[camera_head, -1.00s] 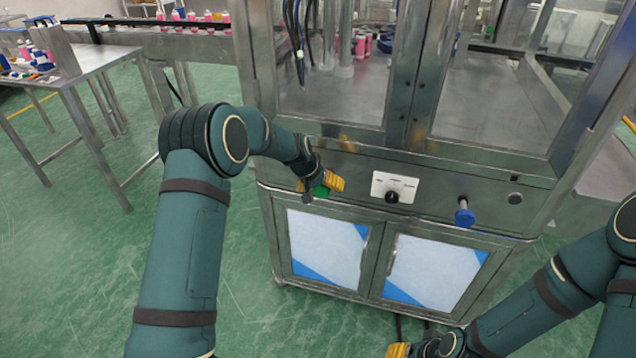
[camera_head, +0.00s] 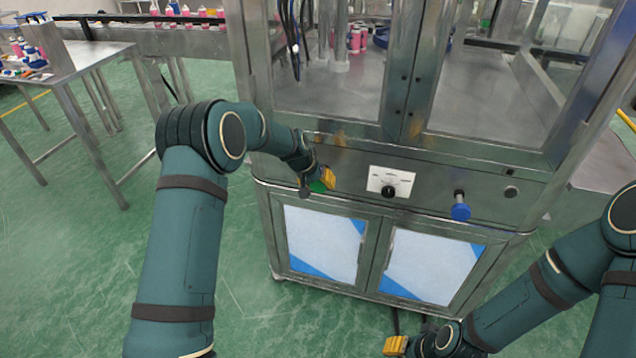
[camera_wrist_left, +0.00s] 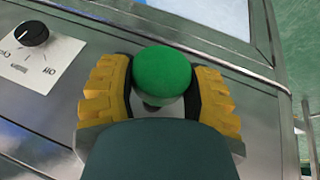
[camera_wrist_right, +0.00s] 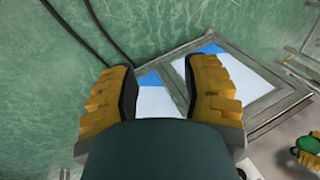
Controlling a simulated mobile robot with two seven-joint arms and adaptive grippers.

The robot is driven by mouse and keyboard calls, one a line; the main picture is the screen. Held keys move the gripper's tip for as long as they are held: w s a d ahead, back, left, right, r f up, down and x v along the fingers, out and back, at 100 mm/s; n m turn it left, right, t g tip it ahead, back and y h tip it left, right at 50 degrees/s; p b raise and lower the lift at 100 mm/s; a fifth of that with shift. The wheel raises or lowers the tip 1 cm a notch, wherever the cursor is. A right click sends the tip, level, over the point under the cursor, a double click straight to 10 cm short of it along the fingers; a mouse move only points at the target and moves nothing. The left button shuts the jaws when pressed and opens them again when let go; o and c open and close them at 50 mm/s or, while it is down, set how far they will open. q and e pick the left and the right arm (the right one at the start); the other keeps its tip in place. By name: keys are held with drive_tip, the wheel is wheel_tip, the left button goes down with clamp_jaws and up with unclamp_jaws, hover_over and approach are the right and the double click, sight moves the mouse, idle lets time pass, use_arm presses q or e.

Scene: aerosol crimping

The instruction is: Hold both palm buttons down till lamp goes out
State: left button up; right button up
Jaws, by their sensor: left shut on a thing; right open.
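The green palm button (camera_head: 317,186) is on the left of the steel machine's front panel. My left gripper (camera_head: 323,180) is shut on it; in the left wrist view the yellow fingers lie on both sides of the green cap (camera_wrist_left: 162,73). The blue palm button (camera_head: 460,210) sticks out on the right of the panel, with nothing touching it. My right gripper (camera_head: 397,346) is low in front of the cabinet doors, away from both buttons; in the right wrist view it is open and empty (camera_wrist_right: 165,95). A small dark round fitting (camera_head: 511,191) sits right of the blue button; I cannot tell whether it is a lamp.
A white plate with a black knob (camera_head: 389,191) lies between the buttons. Cabinet doors (camera_head: 322,242) are below, glazed guards above. A steel table (camera_head: 95,55) with small items stands at left. Dark cables run on the floor near my right gripper. Open floor lies in front.

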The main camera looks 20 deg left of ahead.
clamp_jaws()
drive_tip(key=n+t+h, duration=0.2)
drive_tip(key=t+h, duration=0.2)
drive_tip(key=t, duration=1)
approach(460, 216)
drive_tip(key=shift+w+d+f, duration=0.1)
drive_tip(key=shift+w+f, duration=0.15)
drive_tip(key=shift+w, duration=0.75)
drive_tip(key=shift+w+f, duration=0.2)
drive_tip(key=shift+w, duration=0.75)
